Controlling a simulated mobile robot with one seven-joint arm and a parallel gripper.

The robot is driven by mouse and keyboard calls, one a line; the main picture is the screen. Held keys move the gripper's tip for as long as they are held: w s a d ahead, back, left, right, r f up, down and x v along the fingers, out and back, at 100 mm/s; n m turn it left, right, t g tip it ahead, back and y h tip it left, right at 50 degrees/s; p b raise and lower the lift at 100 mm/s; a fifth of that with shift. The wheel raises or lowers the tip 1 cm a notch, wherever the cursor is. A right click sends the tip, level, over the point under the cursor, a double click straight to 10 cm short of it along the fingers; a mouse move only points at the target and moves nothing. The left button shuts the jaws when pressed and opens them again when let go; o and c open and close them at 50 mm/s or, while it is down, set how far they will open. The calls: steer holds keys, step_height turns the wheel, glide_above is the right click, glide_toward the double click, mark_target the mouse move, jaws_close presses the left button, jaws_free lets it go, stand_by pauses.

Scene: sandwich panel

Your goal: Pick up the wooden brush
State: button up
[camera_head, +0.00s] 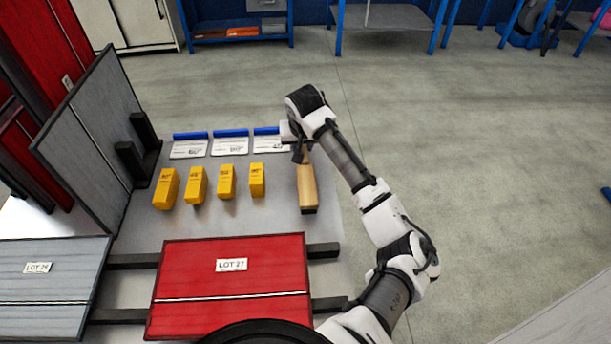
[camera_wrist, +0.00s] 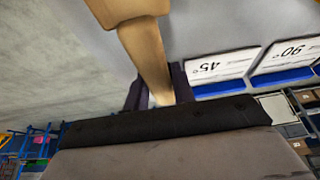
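The wooden brush (camera_head: 307,188) has a light tan handle and a dark lower end. It is at the right end of the grey table, right of the yellow blocks. My gripper (camera_head: 300,152) is at the upper end of its handle. In the wrist view, the wooden handle (camera_wrist: 148,62) runs between the two dark fingers of my gripper (camera_wrist: 158,90), which sit close on both sides and look shut on it. The fingertips are partly hidden behind the handle. I cannot tell whether the brush touches the table.
Several yellow blocks (camera_head: 227,182) stand in a row left of the brush. White cards with blue strips (camera_head: 231,145) lie behind them. A red panel (camera_head: 232,280) lies in front. A grey upright panel (camera_head: 90,140) and black brackets (camera_head: 140,150) are at left.

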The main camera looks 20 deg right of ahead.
jaws_close()
steer(key=shift+r, duration=0.15)
